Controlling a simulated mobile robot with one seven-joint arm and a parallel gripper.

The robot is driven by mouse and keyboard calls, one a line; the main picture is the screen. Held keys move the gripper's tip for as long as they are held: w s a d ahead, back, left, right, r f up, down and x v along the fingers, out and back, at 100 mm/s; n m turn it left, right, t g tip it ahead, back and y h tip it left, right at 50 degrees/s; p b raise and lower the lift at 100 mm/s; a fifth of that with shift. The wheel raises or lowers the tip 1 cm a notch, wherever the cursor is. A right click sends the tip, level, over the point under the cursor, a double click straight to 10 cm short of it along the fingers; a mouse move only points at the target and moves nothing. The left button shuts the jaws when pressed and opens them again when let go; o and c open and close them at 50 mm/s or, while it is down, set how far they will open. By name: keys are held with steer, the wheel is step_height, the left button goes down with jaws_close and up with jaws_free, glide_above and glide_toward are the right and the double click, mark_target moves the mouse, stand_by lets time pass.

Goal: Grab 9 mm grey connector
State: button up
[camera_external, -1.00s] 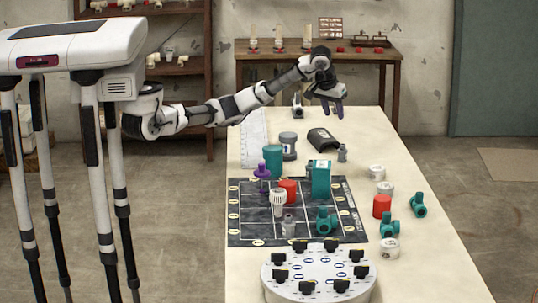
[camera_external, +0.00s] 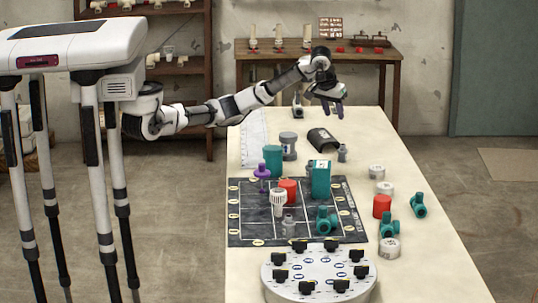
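My gripper (camera_external: 332,110) hangs over the far part of the table, fingers pointing down. A small grey connector (camera_external: 342,153) stands on the table below and nearer the camera than the gripper. Another small grey connector (camera_external: 289,226) stands on the dark grid mat (camera_external: 247,238). A larger grey cylindrical piece (camera_external: 288,146) stands left of the gripper. No size marking is readable, so I cannot tell which one is 9 mm.
A dark curved piece (camera_external: 323,139) lies near the first grey connector. A teal box (camera_external: 320,179), teal cylinder (camera_external: 273,160) and purple fitting (camera_external: 262,178) stand nearby. A round white tray (camera_external: 318,276) with black clips is in front. Red, white and teal fittings line the right side.

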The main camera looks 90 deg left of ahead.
steer(key=shift+o, duration=0.2)
steer(key=o, duration=0.4)
steer(key=m+g+h+b, duration=0.2)
steer(key=m+g+h, duration=0.1)
steer(key=m, duration=3.1)
glide_above(311, 166)
steer(key=a, duration=0.1)
step_height(311, 166, down, 2)
steer(key=f, duration=0.6)
steer(key=f+p, duration=0.1)
steer(key=f, duration=0.1)
steer(key=shift+s+f, duration=0.4)
steer(key=shift+w+f+p, duration=0.25)
steer(key=shift+f+p, duration=0.15)
steer(key=shift+f, duration=1)
steer(key=shift+w+f+p, duration=0.2)
steer(key=shift+f+p, duration=0.2)
steer(key=shift+f, duration=0.95)
